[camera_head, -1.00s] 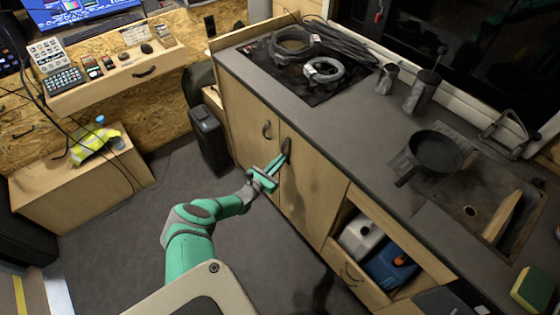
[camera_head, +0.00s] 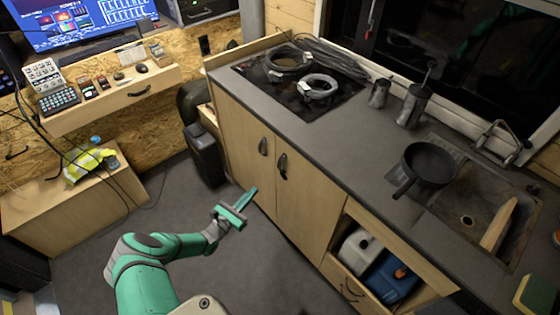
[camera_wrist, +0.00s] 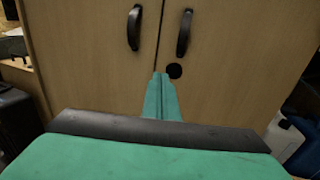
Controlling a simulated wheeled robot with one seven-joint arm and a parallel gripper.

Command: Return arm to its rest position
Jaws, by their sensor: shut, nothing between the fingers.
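My gripper (camera_head: 246,199) is in front of the kitchen cabinet in the head view, low and apart from the doors. Its green fingers lie together and hold nothing; they also show in the wrist view (camera_wrist: 160,80), pointing toward the cabinet doors. The left door has a black handle (camera_head: 263,146), and the right door has a black handle (camera_head: 283,166). Both doors look closed. In the wrist view the left handle (camera_wrist: 134,27) and right handle (camera_wrist: 184,33) are above the fingertips. A dark round spot (camera_wrist: 174,71) on the right door is just beside them.
The counter holds a pan (camera_head: 428,165) and cables (camera_head: 317,86). A black bin (camera_head: 204,154) stands left of the cabinet. The floor left of my gripper is clear.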

